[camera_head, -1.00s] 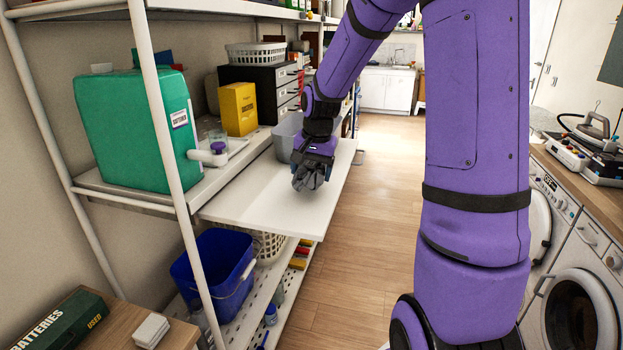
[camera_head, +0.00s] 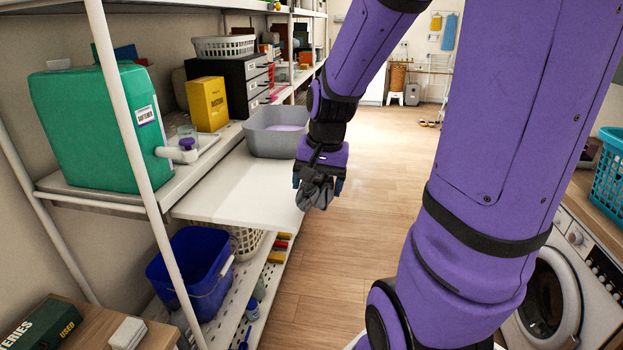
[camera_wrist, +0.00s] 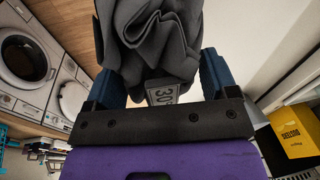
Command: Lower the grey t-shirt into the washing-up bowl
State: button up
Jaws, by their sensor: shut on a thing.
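My gripper (camera_head: 318,190) is shut on the grey t-shirt (camera_head: 316,194), which is bunched up and hangs at the right edge of the white pull-out shelf. In the wrist view the folded grey cloth (camera_wrist: 150,40) sits between my two blue fingers, with a tag marked with digits. The grey washing-up bowl (camera_head: 262,145) stands on the back part of the white shelf, left of and behind my gripper. Something pale purple shows inside it. My wrist hides part of its right side.
The white pull-out shelf (camera_head: 235,195) is bare in front of the bowl. A shelf post (camera_head: 125,120), green detergent container (camera_head: 95,125) and yellow box (camera_head: 207,104) are on the left. A blue bucket (camera_head: 190,270) is below. Washing machines (camera_head: 555,290) line the right. The wooden floor between is clear.

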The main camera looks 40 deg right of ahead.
jog(key=w+d+r, duration=0.3)
jog(key=w+d, duration=0.3)
jog(key=w, duration=0.6)
jog(key=w+d+r, duration=0.3)
jog(key=w+d, duration=0.3)
jog(key=w, duration=0.7)
jog(key=w+d+r, duration=0.3)
jog(key=w+d, duration=0.4)
jog(key=w, duration=0.6)
jog(key=shift+w, duration=0.15)
jog(key=shift+d, duration=0.1)
jog(key=shift+f, duration=0.1)
jog(key=shift+f, duration=4.3)
jog(key=shift+f, duration=1.1)
